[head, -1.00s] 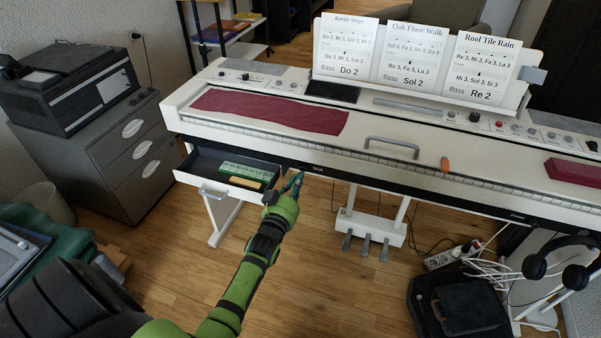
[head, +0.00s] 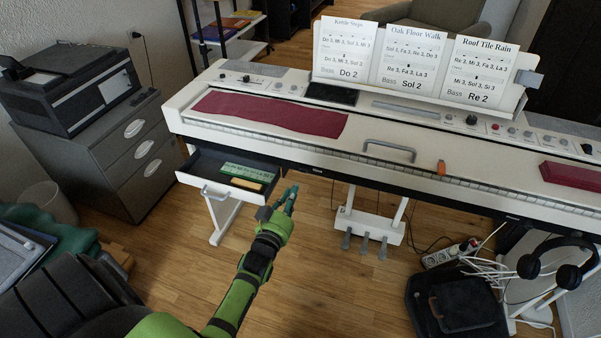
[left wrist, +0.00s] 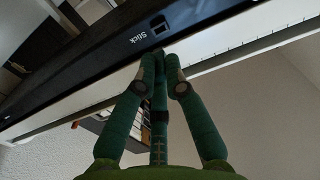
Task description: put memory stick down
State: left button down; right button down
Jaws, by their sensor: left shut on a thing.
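My left gripper (head: 290,196) is in front of and below the piano's front edge, to the right of the open drawer (head: 205,186). Its green fingers, also in the left wrist view (left wrist: 160,62), are closed together on something small. The memory stick itself is hidden between the fingers, so I cannot make out its shape. In the left wrist view a small socket (left wrist: 158,28) marked "Stick" sits in the dark front strip of the piano (left wrist: 95,65), just beyond the fingertips. I cannot tell whether they touch the strip. My right gripper is not in view.
The open drawer holds a green box (head: 248,172) and a yellowish block (head: 246,184). A red cloth (head: 270,113), a grey handle (head: 390,147) and a small orange object (head: 441,168) are on the piano. Pedals (head: 365,243) stand below.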

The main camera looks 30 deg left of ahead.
pick_arm(q)
jog(key=shift+s+d, duration=0.1)
jog(key=shift+s, duration=0.15)
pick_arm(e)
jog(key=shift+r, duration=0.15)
